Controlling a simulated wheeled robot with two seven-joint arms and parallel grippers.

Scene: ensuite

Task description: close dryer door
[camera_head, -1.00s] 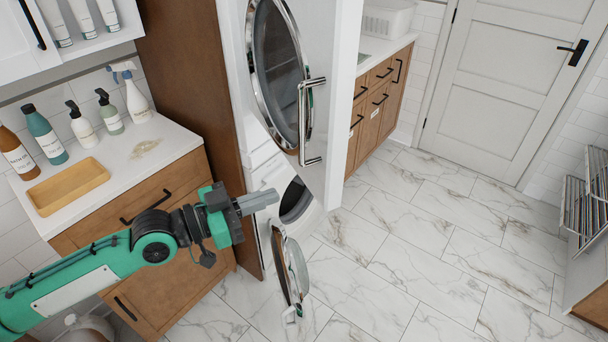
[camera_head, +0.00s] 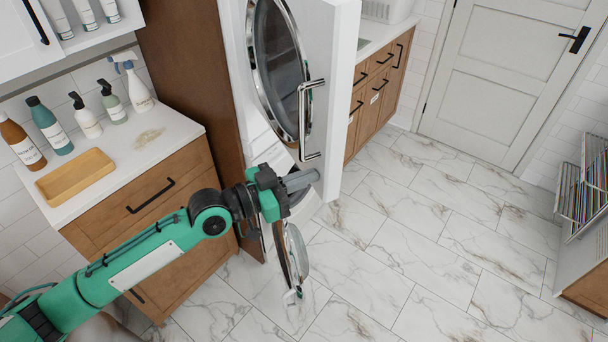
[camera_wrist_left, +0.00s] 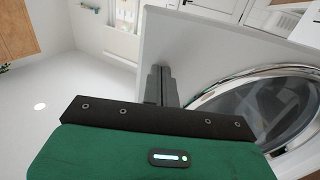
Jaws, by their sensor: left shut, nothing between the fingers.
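The upper machine's white door (camera_head: 336,40) stands open in the head view, with a round chrome-ringed window (camera_head: 280,60) and a bar handle (camera_head: 308,118). My left gripper (camera_head: 316,177) is shut and empty, at the door's lower edge just below the handle; I cannot tell whether it touches. In the left wrist view the shut fingers (camera_wrist_left: 161,86) lie in front of a white panel (camera_wrist_left: 210,50), with a chrome-ringed window (camera_wrist_left: 275,108) to their right. A lower round door (camera_head: 292,258) also hangs open, its upper part partly behind my gripper. My right gripper is not in view.
A wooden cabinet (camera_head: 165,185) with bottles and a wooden tray (camera_head: 75,174) on its counter stands at left. More drawers (camera_head: 378,98) and a closed white room door (camera_head: 500,70) are behind. The marble floor (camera_head: 430,240) at right is clear; a rack (camera_head: 582,190) stands at far right.

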